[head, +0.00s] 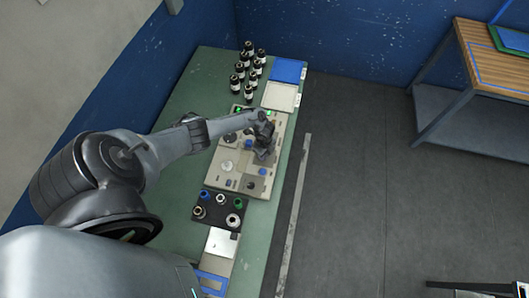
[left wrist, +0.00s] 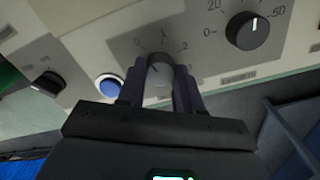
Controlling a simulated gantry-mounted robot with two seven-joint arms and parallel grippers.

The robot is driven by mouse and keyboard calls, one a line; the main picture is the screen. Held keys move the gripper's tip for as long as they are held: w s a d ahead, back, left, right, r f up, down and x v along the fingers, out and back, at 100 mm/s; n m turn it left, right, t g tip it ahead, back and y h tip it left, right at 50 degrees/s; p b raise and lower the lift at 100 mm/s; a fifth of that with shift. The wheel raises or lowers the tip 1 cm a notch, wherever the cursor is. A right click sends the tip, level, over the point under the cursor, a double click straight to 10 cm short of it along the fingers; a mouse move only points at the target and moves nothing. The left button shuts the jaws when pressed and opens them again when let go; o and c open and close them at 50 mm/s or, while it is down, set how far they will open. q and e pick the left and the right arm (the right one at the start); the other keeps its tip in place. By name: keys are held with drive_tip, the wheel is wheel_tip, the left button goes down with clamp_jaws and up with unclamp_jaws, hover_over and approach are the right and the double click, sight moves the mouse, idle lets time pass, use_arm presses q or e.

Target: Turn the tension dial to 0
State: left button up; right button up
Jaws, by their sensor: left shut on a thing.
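In the head view my left gripper (head: 263,135) is over the right part of the beige machine (head: 213,172) and hides the dial. My right gripper is in neither view.
A black dial (left wrist: 247,30) with a 0 to 50 scale is right of the held dial. A blue button (left wrist: 110,85) and a black knob (left wrist: 48,84) are to its left. In the head view, several bottles (head: 238,82) stand behind the machine; a black rack (head: 233,208) is in front.

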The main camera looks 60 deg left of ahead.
use_arm(q)
drive_tip(key=shift+n, duration=0.6)
drive_tip(key=o, duration=1)
drive_tip(key=shift+o, duration=0.2)
drive_tip(key=shift+r, duration=0.1)
drive_tip(key=shift+r+p, duration=0.3)
wheel_tip(320, 180, up, 10)
drive_tip(key=p, duration=0.2)
